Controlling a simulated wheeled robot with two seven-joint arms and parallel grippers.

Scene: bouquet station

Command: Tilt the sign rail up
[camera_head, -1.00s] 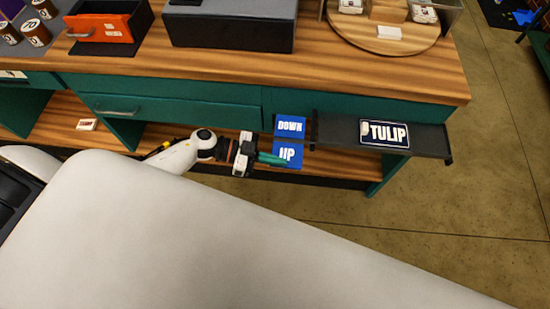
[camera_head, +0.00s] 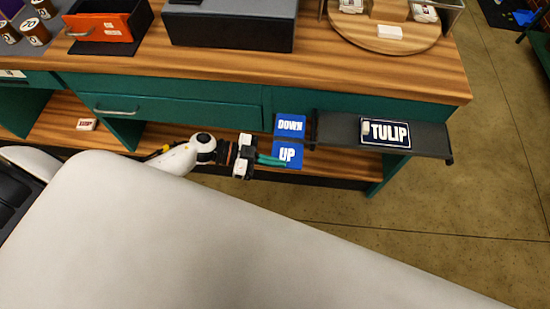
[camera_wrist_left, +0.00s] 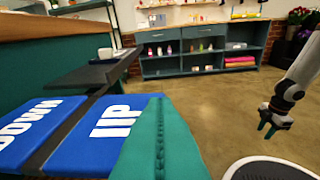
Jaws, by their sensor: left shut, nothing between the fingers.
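The sign rail (camera_head: 340,128) is a dark flat shelf sticking out past the counter's right part, with a TULIP sign (camera_head: 385,133) lying on it. Blue DOWN (camera_head: 290,123) and UP (camera_head: 291,151) panels sit left of it. My left gripper (camera_head: 279,161) is shut and empty, its green fingertips at the lower left edge of the UP panel; contact cannot be told. The left wrist view shows the UP panel (camera_wrist_left: 110,130), the DOWN panel (camera_wrist_left: 35,125) and the dark rail (camera_wrist_left: 95,74) beyond. My right gripper (camera_wrist_left: 271,124) shows small there, well away over the floor.
The wooden counter (camera_head: 250,77) with green drawers (camera_head: 180,110) stands behind my left gripper. A turntable (camera_head: 400,42), a dark box (camera_head: 230,32) and an orange drawer (camera_head: 100,28) are on it. The floor (camera_head: 480,190) right of the rail is clear.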

